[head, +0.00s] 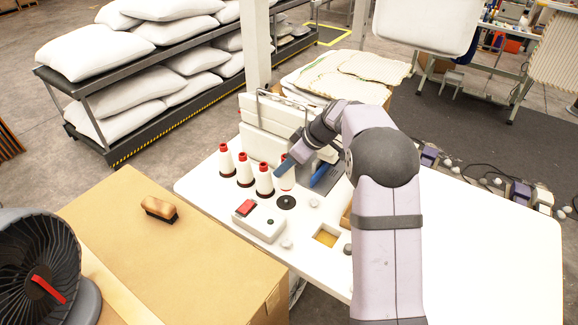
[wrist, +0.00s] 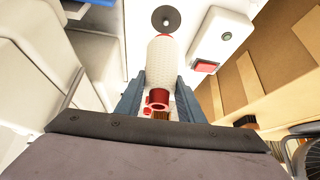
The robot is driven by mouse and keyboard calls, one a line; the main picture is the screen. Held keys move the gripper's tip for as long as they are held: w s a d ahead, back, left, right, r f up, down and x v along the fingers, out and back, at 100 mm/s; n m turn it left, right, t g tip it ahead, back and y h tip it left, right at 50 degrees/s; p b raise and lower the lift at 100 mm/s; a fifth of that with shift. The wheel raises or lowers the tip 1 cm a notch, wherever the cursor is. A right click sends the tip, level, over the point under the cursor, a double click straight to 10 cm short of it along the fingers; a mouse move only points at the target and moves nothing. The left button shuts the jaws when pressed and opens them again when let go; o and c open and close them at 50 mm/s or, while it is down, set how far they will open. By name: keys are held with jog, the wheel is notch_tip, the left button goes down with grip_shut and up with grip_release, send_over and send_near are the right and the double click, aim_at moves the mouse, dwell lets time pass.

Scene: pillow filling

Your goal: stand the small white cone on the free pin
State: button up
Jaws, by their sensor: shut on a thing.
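The small white cone (wrist: 161,62) with a red top is between the fingers of my gripper (wrist: 159,85) in the wrist view. In the head view my gripper (head: 296,178) is over the table, just behind the black base (head: 286,203). The held cone (head: 287,183) shows partly there, below a blue finger. I cannot tell its exact height above the table. No cone stands on the black base.
Several other white cones with red tops stand in a row to the left, the nearest (head: 264,181) close to my gripper. A white box with a red switch (head: 259,222) sits in front. White stacked blocks (head: 268,135) stand behind. A brush (head: 160,209) lies on the cardboard box.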

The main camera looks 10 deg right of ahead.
aim_at(286, 182)
jog(key=shift+f, duration=0.1)
jog(key=shift+f+b, duration=0.9)
jog(key=shift+f, duration=1.25)
jog(key=shift+f+b, duration=0.35)
jog(key=shift+b, duration=0.75)
jog(key=shift+f+b, duration=1.05)
jog(key=shift+b, duration=0.5)
dwell(0.6)
jog(key=o, duration=1.2)
jog(key=shift+r, duration=0.1)
